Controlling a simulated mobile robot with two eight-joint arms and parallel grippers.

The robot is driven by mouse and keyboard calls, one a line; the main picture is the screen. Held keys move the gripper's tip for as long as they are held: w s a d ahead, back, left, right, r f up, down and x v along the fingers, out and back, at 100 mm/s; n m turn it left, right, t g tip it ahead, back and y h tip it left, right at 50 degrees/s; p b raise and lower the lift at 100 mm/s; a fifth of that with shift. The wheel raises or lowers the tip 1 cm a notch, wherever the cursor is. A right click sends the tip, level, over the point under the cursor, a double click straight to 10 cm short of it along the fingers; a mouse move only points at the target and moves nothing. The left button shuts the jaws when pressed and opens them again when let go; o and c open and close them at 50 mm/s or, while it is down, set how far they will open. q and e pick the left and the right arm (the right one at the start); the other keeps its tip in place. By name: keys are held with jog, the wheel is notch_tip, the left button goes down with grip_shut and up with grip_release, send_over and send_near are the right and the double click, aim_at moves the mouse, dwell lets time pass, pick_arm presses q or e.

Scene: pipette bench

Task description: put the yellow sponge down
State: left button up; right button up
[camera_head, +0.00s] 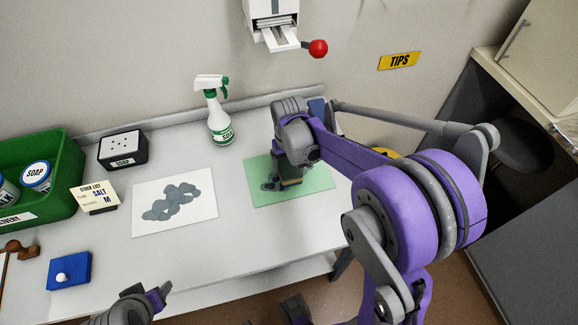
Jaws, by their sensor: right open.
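My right gripper (285,182) is low over the green mat (315,185), pointing down, its fingers partly hidden by its own wrist. It is open. A small dark olive-yellow block (291,172) shows at the fingers, on or just above the mat; it may be the yellow sponge, but shadow and the gripper hide most of it. A sliver of something yellow (386,152) also shows behind my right arm; I cannot tell what it is. My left gripper (150,300) is partly in view at the bottom edge, away from the mat; its jaws are unclear.
A white sheet with grey blobs (178,204) lies left of the mat. A green-and-white spray bottle (217,115) stands behind. A black soap box (122,149), green crate (60,165), stock-list card (95,197) and blue block (68,271) are at left. The front middle is clear.

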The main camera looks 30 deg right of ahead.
aim_at(288, 165)
jog(key=shift+a+r+p, duration=0.2)
jog(key=shift+r+p, duration=0.05)
jog(key=shift+p, duration=0.1)
notch_tip(288, 165, up, 12)
jog(key=f, duration=0.1)
jog(key=s+a+f+n+t, duration=0.1)
jog(key=s+a, duration=0.1)
jog(key=s, duration=0.3)
jog(key=s+a+f+n+t, duration=0.1)
jog(key=s+a+f+t, duration=0.1)
jog(key=s, duration=0.4)
jog(key=s+a+f+t, duration=0.2)
jog(key=s, duration=0.3)
jog(key=shift+s+a+n+p, duration=0.2)
jog(key=shift+a+n+p, duration=0.2)
jog(key=r+p, duration=0.2)
jog(key=r, duration=0.1)
jog(key=shift+w, duration=0.35)
